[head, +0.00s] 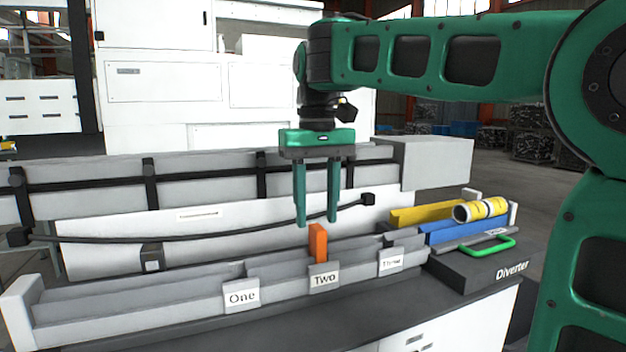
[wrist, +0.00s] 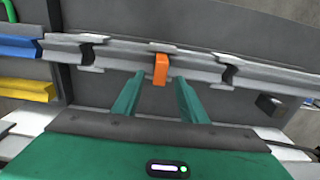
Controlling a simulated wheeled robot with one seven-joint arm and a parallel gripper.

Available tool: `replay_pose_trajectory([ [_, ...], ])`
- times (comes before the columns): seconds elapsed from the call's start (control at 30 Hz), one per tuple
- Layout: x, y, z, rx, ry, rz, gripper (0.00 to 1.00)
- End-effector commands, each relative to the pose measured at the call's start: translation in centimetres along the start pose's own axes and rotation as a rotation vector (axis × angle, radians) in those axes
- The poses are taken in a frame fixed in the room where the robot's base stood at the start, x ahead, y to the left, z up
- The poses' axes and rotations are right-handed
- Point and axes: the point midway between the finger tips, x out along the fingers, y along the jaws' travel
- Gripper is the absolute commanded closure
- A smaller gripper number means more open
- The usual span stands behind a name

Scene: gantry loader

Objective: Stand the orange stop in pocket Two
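The orange stop (head: 318,243) stands upright in the grey rail (head: 190,305), just behind the label Two (head: 324,278). Its lower end is hidden by the rail's front wall and the label. In the wrist view the orange stop (wrist: 160,69) shows across the rail, beyond the fingertips and between their lines.
Labels One (head: 241,296) and Three (head: 390,262) sit either side. To the right are a yellow channel (head: 428,213), a blue channel (head: 455,232), a yellow cylinder (head: 480,209) and a green handle (head: 490,248) on the Diverter. A black cable (head: 200,234) runs behind the rail.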

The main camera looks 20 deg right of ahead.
Motion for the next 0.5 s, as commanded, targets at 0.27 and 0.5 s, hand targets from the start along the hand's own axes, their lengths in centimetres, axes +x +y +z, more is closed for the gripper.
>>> replay_pose_trajectory([
  [0.27, -1.3, 0.1, -0.2, 0.003, 0.0, -0.001, 0.61],
  [0.5, -2.9, 0.0, -0.2, 0.002, 0.0, -0.001, 0.61],
])
